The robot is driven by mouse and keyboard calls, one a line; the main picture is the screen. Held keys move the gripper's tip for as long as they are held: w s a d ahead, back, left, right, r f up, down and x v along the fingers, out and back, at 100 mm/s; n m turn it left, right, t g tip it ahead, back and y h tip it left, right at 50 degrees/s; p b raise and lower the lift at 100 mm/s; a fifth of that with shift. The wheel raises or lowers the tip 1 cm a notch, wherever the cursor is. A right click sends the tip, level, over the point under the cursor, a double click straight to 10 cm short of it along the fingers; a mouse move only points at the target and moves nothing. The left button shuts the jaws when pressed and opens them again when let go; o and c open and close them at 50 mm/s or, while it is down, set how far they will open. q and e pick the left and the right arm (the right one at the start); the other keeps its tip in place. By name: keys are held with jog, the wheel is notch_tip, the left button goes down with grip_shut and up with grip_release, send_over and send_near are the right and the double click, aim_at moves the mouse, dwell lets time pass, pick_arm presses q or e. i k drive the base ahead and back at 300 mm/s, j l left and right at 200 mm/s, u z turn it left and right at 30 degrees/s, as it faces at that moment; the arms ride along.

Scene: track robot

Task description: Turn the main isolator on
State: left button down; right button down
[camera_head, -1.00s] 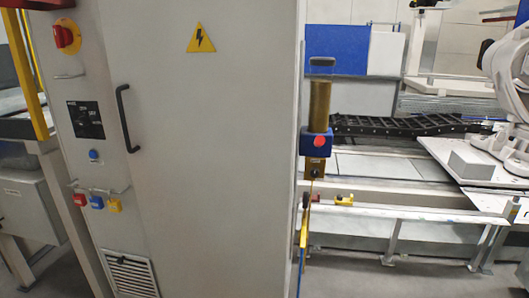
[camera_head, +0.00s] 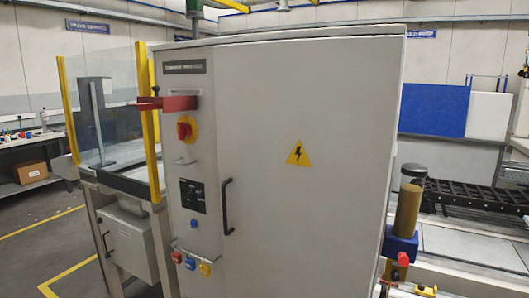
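The main isolator (camera_head: 184,131) is a red rotary handle on a yellow plate, high on the narrow left panel of the grey cabinet (camera_head: 310,90). The exact angle of its handle is hard to tell at this size. A red bracket-like part (camera_head: 168,103) sticks out just above it. Below it are a small metal bar, a black selector panel (camera_head: 193,196) and a blue button (camera_head: 194,224). Neither of my grippers shows in the view.
A black door handle (camera_head: 227,206) stands out from the cabinet. Red, blue and yellow parts hang on a low rail (camera_head: 190,262). A glass-guarded bench with yellow posts (camera_head: 149,130) stands close on the left. Open floor (camera_head: 45,240) lies further left.

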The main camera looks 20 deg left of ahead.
aim_at(184, 130)
jog(key=j+z, duration=0.4)
jog(key=j, duration=1.55)
